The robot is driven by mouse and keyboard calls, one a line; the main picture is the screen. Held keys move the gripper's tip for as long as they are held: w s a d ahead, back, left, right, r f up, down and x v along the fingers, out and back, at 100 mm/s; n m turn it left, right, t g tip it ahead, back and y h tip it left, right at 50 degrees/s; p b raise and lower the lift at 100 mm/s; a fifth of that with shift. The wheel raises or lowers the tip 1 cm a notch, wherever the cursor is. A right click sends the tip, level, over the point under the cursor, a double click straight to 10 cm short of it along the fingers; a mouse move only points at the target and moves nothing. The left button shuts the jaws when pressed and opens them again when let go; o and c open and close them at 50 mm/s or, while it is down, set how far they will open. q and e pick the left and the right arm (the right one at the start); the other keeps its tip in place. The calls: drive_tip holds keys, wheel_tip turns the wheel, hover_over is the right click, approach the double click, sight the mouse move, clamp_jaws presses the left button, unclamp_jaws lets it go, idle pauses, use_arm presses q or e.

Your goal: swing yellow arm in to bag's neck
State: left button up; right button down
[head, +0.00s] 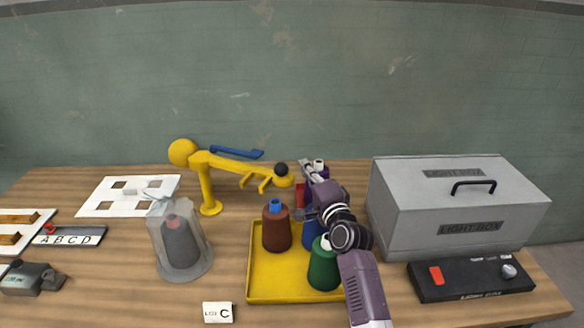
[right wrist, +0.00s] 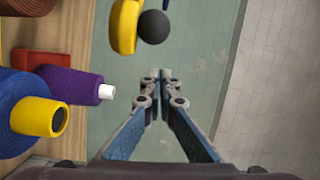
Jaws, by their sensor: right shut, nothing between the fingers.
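The yellow arm (head: 235,165) reaches right from a yellow post (head: 207,195), with a yellow ball at its left end and a black ball (head: 281,169) at its right end. The black ball also shows in the right wrist view (right wrist: 153,27). The clear bag (head: 160,235) stands upright around a grey cone (head: 180,245), left of the tray and in front of the post; its gathered neck (head: 157,198) is at the top. My right gripper (head: 306,172) is shut and empty, just right of the black ball and apart from it. My left gripper is out of view.
A yellow tray (head: 258,292) holds brown (head: 276,232), green (head: 322,268) and blue cones, partly behind my right arm. A purple cone (right wrist: 75,85) is close to the gripper. A grey light box (head: 460,205) stands right. A label card (head: 217,312) lies in front.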

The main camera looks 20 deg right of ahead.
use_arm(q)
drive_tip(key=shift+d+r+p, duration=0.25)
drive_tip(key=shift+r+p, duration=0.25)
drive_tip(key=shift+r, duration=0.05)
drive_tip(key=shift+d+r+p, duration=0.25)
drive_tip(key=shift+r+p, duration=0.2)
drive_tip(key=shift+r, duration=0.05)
use_arm(e)
drive_tip(key=a, duration=0.2)
drive_tip(key=w+a, duration=0.1)
drive_tip(key=shift+a+f, duration=0.25)
drive_tip(key=shift+a, duration=0.1)
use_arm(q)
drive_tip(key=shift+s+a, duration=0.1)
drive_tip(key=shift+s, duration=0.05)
use_arm(e)
drive_tip(key=shift+a, duration=0.1)
